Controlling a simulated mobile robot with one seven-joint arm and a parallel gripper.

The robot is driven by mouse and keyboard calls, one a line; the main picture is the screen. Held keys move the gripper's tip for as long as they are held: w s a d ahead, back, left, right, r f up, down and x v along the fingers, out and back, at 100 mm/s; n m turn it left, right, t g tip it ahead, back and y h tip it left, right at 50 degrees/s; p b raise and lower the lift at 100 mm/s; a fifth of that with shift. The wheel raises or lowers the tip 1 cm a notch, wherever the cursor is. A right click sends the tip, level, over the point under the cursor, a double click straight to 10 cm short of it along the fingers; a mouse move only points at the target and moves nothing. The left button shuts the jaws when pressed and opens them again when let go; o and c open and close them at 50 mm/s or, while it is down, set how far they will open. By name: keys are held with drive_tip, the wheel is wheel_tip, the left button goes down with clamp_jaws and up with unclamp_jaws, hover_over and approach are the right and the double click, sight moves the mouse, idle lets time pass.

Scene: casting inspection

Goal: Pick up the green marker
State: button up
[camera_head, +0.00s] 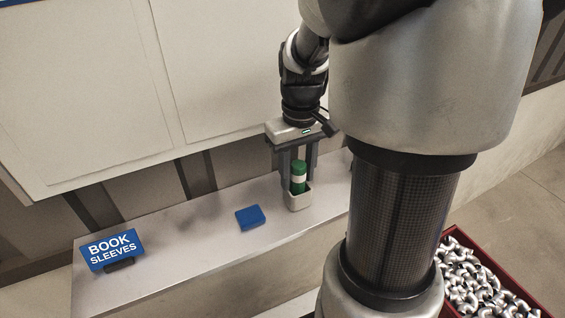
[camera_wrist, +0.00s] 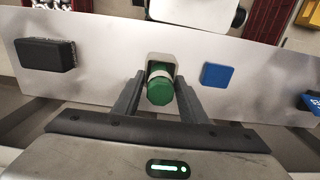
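The green marker (camera_head: 298,172) has a white band and stands upright in a small pale holder (camera_head: 299,201) on the grey metal shelf. In the wrist view, the green end of the marker (camera_wrist: 160,92) faces the camera, with the holder (camera_wrist: 161,58) behind it. My gripper (camera_head: 297,186) is above the shelf, pointing down, with one finger on each side of the marker. In the wrist view, the fingers of my gripper (camera_wrist: 159,86) are spread, with narrow gaps beside the marker. The marker's lower part is hidden in the holder.
A flat blue block (camera_head: 250,217) lies left of the holder. A blue "BOOK SLEEVES" sign (camera_head: 112,250) stands at the shelf's left end. A black box (camera_wrist: 46,55) shows in the wrist view. A red bin (camera_head: 505,275) of metal castings is at lower right.

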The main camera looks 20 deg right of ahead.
drive_tip(key=c, duration=0.8)
